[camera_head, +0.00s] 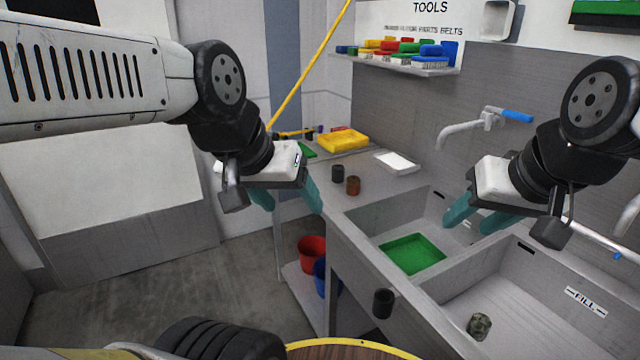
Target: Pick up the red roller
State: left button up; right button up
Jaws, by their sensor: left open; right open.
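A small brownish-red cylinder (353,186), which looks like the red roller, stands upright on the steel counter left of the sinks. A dark grey cylinder (338,174) of similar size stands just behind it to the left. My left gripper (288,203) is open and empty, in the air left of the cylinders and apart from them. My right gripper (478,218) is open and empty above the left sink basin, to the right of the red cylinder.
A green tray (412,254) lies in the left basin. Another dark cylinder (383,303) is at the sinks' front edge. A mottled green object (479,326) lies in the right basin. A yellow tray (343,141) and white tray (398,162) are on the counter. A faucet (470,126) juts over the sinks.

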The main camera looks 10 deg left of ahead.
aim_at(353, 182)
jog(key=u, duration=0.15)
jog(key=z, duration=1.75)
jog(key=u, duration=1.75)
jog(key=i+j+z, duration=0.1)
jog(key=z, duration=0.35)
jog(key=j+z, duration=0.25)
jog(key=z, duration=0.2)
jog(key=i+j+z, duration=0.1)
jog(key=j+z, duration=0.15)
jog(key=z, duration=0.2)
jog(key=j+z, duration=0.2)
jog(key=j, duration=0.6)
jog(key=k+j+z, duration=0.1)
jog(key=j+z, duration=0.15)
jog(key=j, duration=0.55)
